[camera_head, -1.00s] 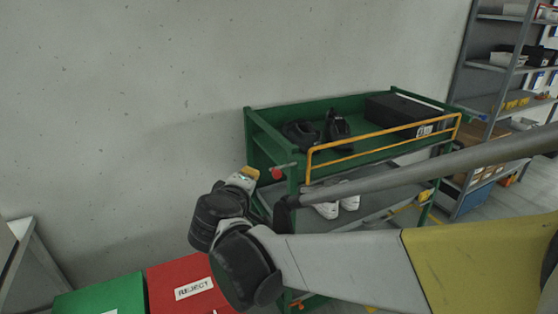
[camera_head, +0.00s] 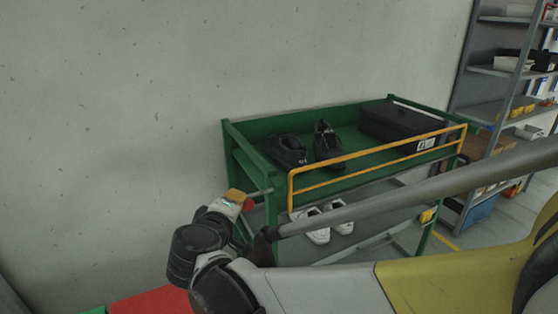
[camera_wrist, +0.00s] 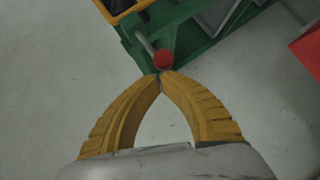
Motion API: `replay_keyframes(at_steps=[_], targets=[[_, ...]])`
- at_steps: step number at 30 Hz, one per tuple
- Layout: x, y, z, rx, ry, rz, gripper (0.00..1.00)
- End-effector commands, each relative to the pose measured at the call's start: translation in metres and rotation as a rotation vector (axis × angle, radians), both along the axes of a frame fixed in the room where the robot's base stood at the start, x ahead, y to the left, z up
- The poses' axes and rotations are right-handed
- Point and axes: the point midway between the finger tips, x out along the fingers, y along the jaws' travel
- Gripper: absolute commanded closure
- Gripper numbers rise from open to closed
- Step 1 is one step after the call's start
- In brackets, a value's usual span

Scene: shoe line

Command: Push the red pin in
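The red pin (camera_head: 249,204) is a round red knob on a grey rod at the near left corner of a green cart (camera_head: 226,135). In the wrist view the red pin (camera_wrist: 163,58) sits just beyond my fingertips, with its rod running up and left. My gripper (camera_wrist: 160,74) has its yellow fingers curved together, tips meeting, with nothing between them. In the head view my gripper (camera_head: 236,195) is beside the pin, on its left. I cannot tell whether the tips touch the knob.
A yellow bar gate (camera_head: 378,161) spans the cart's front. Black shoes (camera_head: 288,150) and a black box (camera_head: 402,124) lie on top, white shoes (camera_head: 318,232) below. A red bin (camera_head: 150,303) stands at lower left. A shelf rack (camera_head: 480,110) stands at right.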

Motion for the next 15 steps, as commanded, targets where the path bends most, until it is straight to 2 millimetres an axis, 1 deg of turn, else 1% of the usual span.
replay_keyframes(at_steps=[12,14,15], targets=[[-0.001,0.0,-0.001,0.0,0.0,0.0,1.0],[0.001,-0.004,-0.001,-0.001,0.001,-0.002,1.0],[0.004,-0.01,-0.001,0.0,0.001,-0.003,1.0]])
